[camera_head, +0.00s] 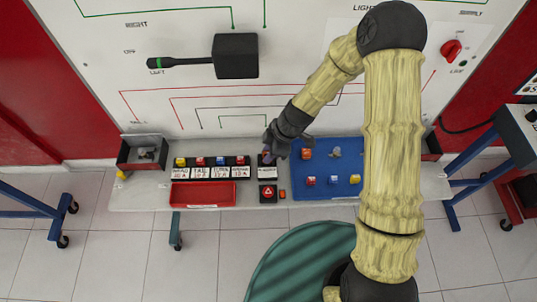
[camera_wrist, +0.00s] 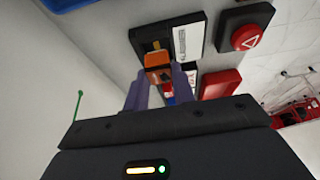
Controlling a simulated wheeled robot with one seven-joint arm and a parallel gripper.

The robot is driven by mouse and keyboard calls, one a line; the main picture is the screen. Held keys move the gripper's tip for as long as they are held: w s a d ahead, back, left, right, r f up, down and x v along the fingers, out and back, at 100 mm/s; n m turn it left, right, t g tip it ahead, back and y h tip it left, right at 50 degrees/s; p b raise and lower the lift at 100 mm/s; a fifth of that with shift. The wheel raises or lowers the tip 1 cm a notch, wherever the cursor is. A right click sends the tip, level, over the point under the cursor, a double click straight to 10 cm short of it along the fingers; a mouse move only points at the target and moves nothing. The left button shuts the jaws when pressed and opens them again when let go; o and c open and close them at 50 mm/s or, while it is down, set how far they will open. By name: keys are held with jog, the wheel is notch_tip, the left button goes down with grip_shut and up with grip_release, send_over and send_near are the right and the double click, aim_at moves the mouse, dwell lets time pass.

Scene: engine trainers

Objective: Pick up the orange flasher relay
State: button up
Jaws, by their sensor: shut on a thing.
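The orange flasher relay (camera_wrist: 157,62) shows in the wrist view between the tips of my gripper's purple fingers. My gripper (camera_wrist: 160,78) is shut on it. Just beyond it is a black holder with a white label (camera_wrist: 187,40); I cannot tell whether the relay touches it. In the head view my gripper (camera_head: 270,152) is over the back of the bench shelf, just above the black labelled holder (camera_head: 267,172). The relay cannot be made out there.
A blue mat (camera_head: 327,190) with several small relays lies to the right. Several labelled holders with coloured fuses (camera_head: 210,172) and a red tray (camera_head: 203,194) are to the left. A red triangle button (camera_head: 268,192) sits in front of the holder. The upright panel (camera_head: 180,100) rises behind.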

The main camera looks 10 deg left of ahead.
notch_tip(320, 180, up, 8)
jog(key=shift+f, duration=0.1)
dwell(0.7)
notch_tip(320, 180, up, 6)
jog(key=p, duration=0.3)
jog(key=shift+p, duration=0.4)
dwell(0.6)
